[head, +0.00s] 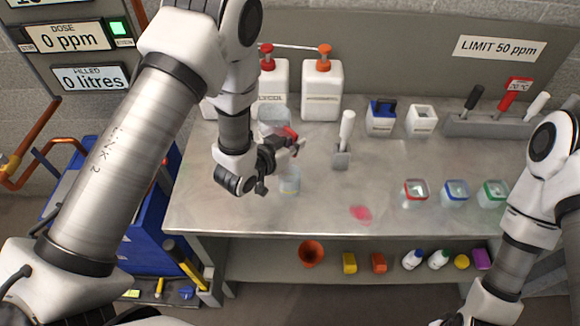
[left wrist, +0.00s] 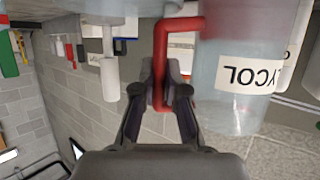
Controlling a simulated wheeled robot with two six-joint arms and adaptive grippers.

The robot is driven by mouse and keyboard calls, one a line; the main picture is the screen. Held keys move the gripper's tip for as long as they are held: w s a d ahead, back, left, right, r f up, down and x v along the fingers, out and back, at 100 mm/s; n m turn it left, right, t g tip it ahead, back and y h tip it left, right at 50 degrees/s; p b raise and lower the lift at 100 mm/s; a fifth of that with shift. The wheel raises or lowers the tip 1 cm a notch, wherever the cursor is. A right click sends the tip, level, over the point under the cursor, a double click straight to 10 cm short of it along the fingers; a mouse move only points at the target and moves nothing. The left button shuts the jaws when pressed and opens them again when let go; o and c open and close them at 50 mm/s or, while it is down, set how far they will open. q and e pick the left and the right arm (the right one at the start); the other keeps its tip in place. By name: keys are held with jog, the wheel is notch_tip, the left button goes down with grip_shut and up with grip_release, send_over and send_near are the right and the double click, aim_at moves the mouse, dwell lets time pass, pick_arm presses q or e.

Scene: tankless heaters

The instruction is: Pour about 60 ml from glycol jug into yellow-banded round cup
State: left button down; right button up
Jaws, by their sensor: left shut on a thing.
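My left gripper (head: 283,152) is shut on the red handle (head: 290,133) of a translucent jug (head: 274,118) above the bench. In the left wrist view the handle (left wrist: 163,65) is between the fingers (left wrist: 160,95), and the jug (left wrist: 235,100) has a label reading "YCOL", upside down in that picture. Its tilt is hard to tell. A clear round cup (head: 289,182) stands on the bench just below and beside the gripper, partly hidden by it. Its band colour is too faint to tell. My right arm shows at the right, but its gripper is out of view.
White pump bottles (head: 322,92) stand behind the jug. A white-handled tool stands in a grey holder (head: 341,158) right of the gripper. Clear containers with red (head: 415,194), blue (head: 455,193) and green rims stand at the right. A pink patch (head: 361,214) lies on the bench.

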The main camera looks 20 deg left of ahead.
pick_arm(q)
jog(key=shift+w+d+r+m+h+p, duration=0.15)
jog(key=shift+r+m+h+p, duration=0.15)
jog(key=shift+m+h, duration=0.5)
jog(key=shift+f+m+g+h, duration=0.1)
jog(key=shift+m+g+h, duration=0.5)
jog(key=shift+h, duration=0.1)
jog(key=s+a+f+m+g+h+p, duration=0.1)
jog(key=a+m, duration=0.1)
jog(key=s+a+f+m+g+h+p, duration=0.1)
jog(key=a+m+g+h, duration=0.1)
jog(key=s+a+f+m+g+h, duration=0.1)
jog(key=s+a, duration=0.1)
jog(key=shift+a+f+m+g+p, duration=0.25)
jog(key=shift+a+m+g+p, duration=0.15)
jog(key=shift+s+a+f+h, duration=0.1)
jog(key=shift+a+f+h, duration=0.15)
jog(key=shift+h, duration=0.15)
jog(key=shift+s+d+r, duration=0.1)
jog(key=shift+d+r, duration=0.05)
jog(key=shift+r, duration=0.1)
